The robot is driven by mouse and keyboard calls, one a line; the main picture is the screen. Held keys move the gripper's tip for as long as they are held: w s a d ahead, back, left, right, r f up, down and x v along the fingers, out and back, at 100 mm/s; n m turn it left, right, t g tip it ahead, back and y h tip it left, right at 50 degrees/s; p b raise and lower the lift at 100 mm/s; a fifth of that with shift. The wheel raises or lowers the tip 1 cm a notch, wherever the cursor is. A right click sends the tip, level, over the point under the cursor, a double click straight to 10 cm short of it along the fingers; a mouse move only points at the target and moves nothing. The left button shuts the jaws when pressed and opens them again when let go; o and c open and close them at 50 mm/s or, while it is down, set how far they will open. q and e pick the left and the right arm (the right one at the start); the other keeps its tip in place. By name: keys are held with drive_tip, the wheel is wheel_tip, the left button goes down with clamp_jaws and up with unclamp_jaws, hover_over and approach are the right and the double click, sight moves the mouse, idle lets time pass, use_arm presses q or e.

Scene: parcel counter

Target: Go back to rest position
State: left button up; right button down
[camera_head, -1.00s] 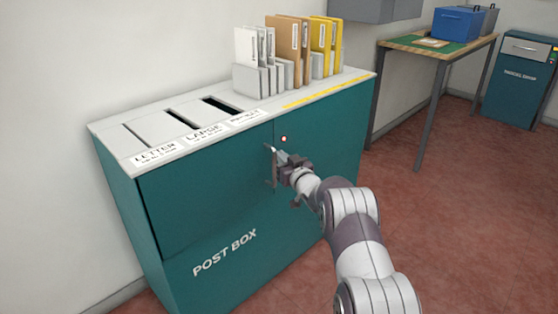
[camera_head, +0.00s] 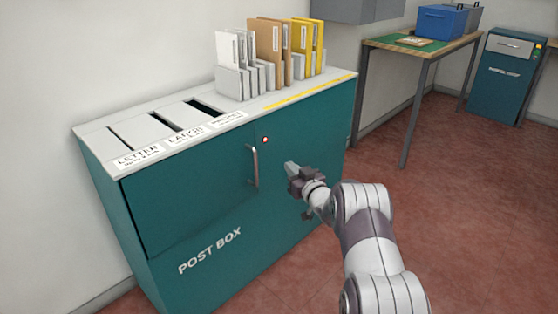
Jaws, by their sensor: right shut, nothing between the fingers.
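My right gripper (camera_head: 292,168) is in front of the teal post box cabinet (camera_head: 210,205), in the middle of the view. It is shut and empty. It stands to the right of the upright metal handle (camera_head: 254,166) on the cabinet's front, apart from it. A small light with a red glow (camera_head: 265,140) sits just above and right of the handle. The upper front door (camera_head: 190,190) looks closed. My left gripper is not in view.
On the cabinet's white top are slots labelled LETTER and LARGE (camera_head: 185,134) and a rack of envelopes (camera_head: 265,60). A table (camera_head: 415,48) with a blue box (camera_head: 441,20) stands behind right. A teal parcel drop (camera_head: 503,80) is farther right. Red floor (camera_head: 460,220) at right is clear.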

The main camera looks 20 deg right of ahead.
drive_tip(key=s+d, duration=0.2)
drive_tip(key=s, duration=0.1)
drive_tip(key=shift+p, duration=0.3)
